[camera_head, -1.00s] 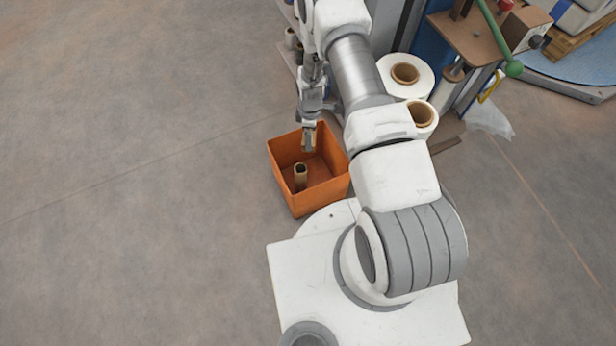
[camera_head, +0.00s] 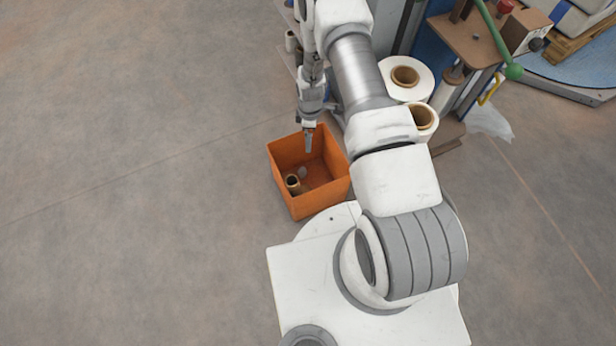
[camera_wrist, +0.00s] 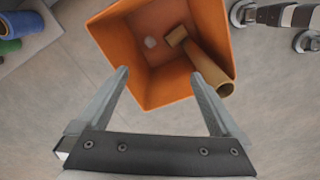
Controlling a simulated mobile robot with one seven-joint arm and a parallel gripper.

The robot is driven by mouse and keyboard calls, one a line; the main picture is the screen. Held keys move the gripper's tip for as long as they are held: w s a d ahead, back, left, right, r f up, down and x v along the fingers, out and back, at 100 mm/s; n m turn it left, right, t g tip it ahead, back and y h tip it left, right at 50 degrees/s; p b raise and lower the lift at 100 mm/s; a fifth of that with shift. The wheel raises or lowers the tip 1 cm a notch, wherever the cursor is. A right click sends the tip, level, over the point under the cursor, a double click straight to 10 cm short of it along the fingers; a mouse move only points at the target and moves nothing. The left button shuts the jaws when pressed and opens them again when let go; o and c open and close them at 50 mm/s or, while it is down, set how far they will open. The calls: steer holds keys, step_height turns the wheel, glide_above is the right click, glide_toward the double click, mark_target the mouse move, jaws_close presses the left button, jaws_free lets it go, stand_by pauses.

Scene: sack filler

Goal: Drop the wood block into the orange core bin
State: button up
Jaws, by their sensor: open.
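The orange core bin (camera_head: 282,205) stands on the floor left of my arm, and it fills the upper middle of the wrist view (camera_wrist: 115,50). My gripper (camera_head: 308,148) is above the bin, open and empty; its two fingers are spread in the wrist view (camera_wrist: 160,73). A small brown piece that looks like the wood block (camera_wrist: 177,36) lies inside the bin, against the far end of a cardboard core (camera_wrist: 212,72). I cannot make the block out in the head view. The core (camera_head: 292,184) stands tilted in the bin.
A small pale grey lump (camera_wrist: 150,42) lies in the bin beside the block. A white film roll (camera_head: 408,78) and a machine with a brown table (camera_head: 468,40) stand behind my arm. The floor left of the bin is clear.

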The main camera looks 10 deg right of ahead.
step_height(320, 180, up, 15)
steer(key=p, duration=0.3)
steer(key=shift+f+p, duration=0.2)
steer(key=shift+p, duration=0.1)
step_height(320, 180, up, 27)
steer(key=s+m+t, duration=0.2)
steer(key=m, duration=0.4)
steer(key=s+r+m+t, duration=0.2)
steer(key=s+r+m, duration=0.2)
steer(key=s+r, duration=0.6)
steer(key=s+r+m+t, duration=0.2)
steer(key=s+r+m, duration=0.2)
steer(key=s+r, duration=0.65)
step_height(320, 180, up, 14)
steer(key=s+p, duration=0.1)
steer(key=p, duration=1.6)
steer(key=shift+s, duration=0.4)
